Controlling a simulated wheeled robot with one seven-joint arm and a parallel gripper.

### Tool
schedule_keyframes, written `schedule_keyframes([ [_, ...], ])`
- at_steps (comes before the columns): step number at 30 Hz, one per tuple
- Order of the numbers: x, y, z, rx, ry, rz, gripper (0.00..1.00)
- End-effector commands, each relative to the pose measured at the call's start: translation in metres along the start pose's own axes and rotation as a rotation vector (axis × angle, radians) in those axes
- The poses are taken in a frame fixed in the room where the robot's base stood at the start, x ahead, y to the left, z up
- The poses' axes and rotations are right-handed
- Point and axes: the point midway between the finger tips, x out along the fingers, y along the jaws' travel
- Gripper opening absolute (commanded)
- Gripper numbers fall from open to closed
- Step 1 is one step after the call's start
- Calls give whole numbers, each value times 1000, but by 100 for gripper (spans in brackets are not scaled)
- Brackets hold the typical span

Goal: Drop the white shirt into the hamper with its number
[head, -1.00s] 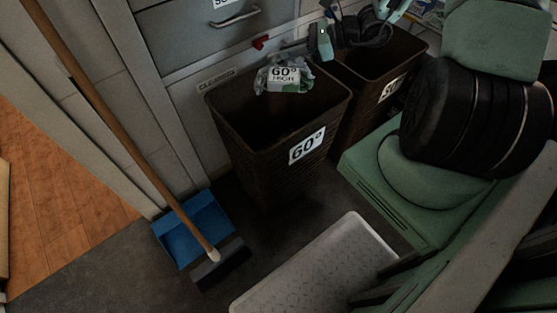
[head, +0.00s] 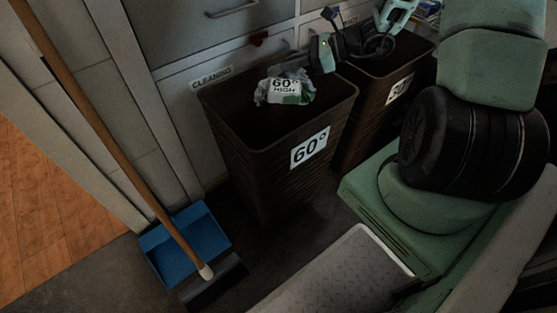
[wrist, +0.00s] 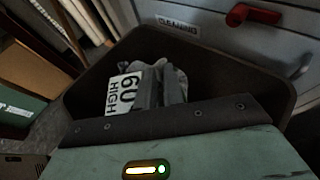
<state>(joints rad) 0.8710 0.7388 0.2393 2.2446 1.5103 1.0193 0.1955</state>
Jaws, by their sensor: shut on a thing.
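The white shirt (head: 297,92) is a crumpled bundle with a "60° HIGH" label, seen in the head view above the mouth of the 60° hamper. My gripper (head: 305,74) is shut on it and holds it inside the outline of the opening. In the wrist view the shirt (wrist: 172,80) and its label show at the fingers (wrist: 160,92), with the hamper's dark rim around them. The brown 60° hamper (head: 262,165) stands upright with its number on the front. How far the shirt is above or below the rim is hard to tell.
A second brown hamper (head: 372,120) labelled 30° stands close at the right. Grey drawers (head: 215,50) with a "CLEANING" label are behind. A broom (head: 110,140) and blue dustpan (head: 190,240) are at the left. A pale step (head: 340,275) lies in front.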

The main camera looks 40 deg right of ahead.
Motion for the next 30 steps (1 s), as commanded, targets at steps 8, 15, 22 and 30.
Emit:
schedule_keyframes([
  [8,3,0,-6,-1,-1,0,0],
  [15,3,0,-6,-1,0,0,35],
  [22,2,0,-6,0,1,0,35],
  [30,-32,-1,-4,0,1,-4,35],
])
